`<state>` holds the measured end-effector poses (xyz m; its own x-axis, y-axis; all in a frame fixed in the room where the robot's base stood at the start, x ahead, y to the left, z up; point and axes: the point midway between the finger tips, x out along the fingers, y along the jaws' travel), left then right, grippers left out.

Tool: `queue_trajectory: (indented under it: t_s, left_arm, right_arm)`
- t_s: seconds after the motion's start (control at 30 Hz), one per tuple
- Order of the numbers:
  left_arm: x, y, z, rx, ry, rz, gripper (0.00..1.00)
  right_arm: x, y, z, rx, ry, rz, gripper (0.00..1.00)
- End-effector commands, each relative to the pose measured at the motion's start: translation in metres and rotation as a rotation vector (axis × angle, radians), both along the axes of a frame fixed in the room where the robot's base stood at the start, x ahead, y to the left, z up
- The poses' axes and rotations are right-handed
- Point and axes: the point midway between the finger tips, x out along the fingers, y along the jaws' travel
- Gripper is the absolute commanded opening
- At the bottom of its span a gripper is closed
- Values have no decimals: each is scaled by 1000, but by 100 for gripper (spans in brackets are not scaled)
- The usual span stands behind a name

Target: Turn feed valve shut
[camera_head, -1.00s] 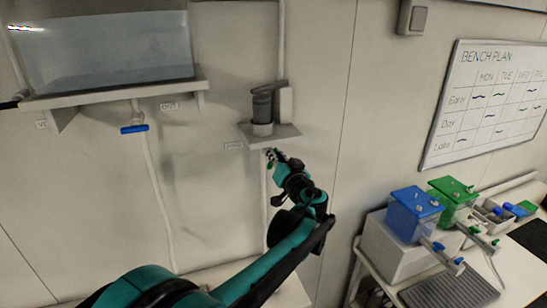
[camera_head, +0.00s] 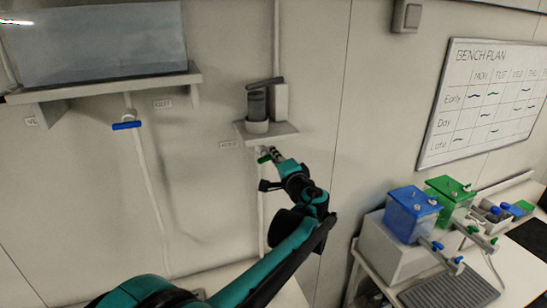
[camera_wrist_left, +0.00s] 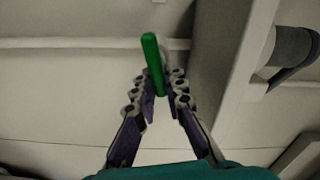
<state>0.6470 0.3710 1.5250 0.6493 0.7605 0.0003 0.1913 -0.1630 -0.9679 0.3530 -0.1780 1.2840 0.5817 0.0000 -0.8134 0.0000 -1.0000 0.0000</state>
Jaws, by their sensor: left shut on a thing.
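A green valve handle (camera_head: 263,159) sits under the small wall shelf that holds a grey cylinder. In the left wrist view the handle (camera_wrist_left: 152,62) is a narrow, slightly tilted green bar. My left gripper (camera_head: 272,155) reaches up to it from below right. In the left wrist view its two dark fingers (camera_wrist_left: 158,86) are closed on the handle's lower part, and the upper part sticks out past them. The valve body is mostly hidden in the head view. My right gripper is not in view.
The small shelf (camera_head: 267,136) is just above my left gripper, with the grey cylinder (camera_head: 257,107) on it. A blue-handled valve (camera_head: 126,126) hangs under the tank (camera_head: 95,48) at left. Blue (camera_head: 408,214) and green (camera_head: 449,200) lidded containers stand on the right bench.

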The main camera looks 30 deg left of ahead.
Motion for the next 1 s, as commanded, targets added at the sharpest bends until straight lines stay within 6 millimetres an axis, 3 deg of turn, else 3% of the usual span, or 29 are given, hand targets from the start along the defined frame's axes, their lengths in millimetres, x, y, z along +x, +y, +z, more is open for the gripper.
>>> queue_trajectory:
  t_s: [0.43, 1.0]
  left_arm:
    - [1, 0, -5, 152, 178, 0, 0]
    - [0, -1, -5, 175, 205, 0, 0]
  right_arm:
    - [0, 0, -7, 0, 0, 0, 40]
    - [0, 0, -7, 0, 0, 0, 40]
